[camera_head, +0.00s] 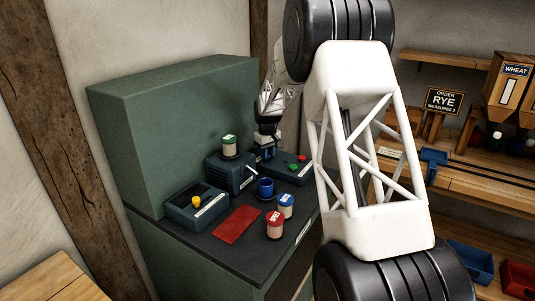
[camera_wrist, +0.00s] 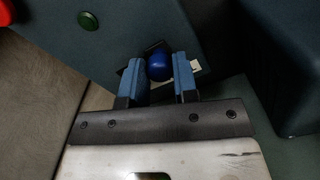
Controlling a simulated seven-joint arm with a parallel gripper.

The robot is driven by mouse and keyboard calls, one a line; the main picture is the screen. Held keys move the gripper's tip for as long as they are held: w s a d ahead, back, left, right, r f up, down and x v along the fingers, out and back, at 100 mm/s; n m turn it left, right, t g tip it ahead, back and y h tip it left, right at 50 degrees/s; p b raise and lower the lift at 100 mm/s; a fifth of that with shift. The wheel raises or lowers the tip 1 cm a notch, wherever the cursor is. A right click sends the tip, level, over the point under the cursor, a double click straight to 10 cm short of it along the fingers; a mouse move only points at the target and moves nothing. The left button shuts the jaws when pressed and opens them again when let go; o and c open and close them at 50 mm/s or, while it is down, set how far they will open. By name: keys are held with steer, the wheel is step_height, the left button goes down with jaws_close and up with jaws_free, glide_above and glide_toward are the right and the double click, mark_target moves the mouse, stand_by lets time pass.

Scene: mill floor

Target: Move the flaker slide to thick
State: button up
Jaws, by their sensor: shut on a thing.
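The flaker slide's blue round knob (camera_wrist: 158,67) sits between the two blue fingers of my gripper (camera_wrist: 160,78) in the wrist view. The gripper is shut on the knob. The knob stands over a dark slot on a dark blue-grey box (camera_wrist: 120,50), with part of a pale label beside it. The lettering is hidden, so I cannot read the slide's position. In the head view my gripper (camera_head: 266,150) is at the left end of the box (camera_head: 285,174) with the green and red buttons; the knob is hidden there.
Next to the box, a dark unit (camera_head: 232,176) carries a green-lidded jar (camera_head: 229,146). A blue cup (camera_head: 266,187), blue-lidded jar (camera_head: 286,205), red-lidded jar (camera_head: 274,226), red mat (camera_head: 237,228) and yellow-knobbed box (camera_head: 190,212) share the bench. A green cabinet (camera_head: 180,120) stands behind.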

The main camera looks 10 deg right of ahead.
mark_target(276, 154)
jaws_close()
steer(key=shift+w+d, duration=2.3)
steer(key=shift+d, duration=0.05)
steer(key=o, duration=0.9)
jaws_free()
steer(key=shift+r, duration=0.1)
step_height(276, 154, up, 8)
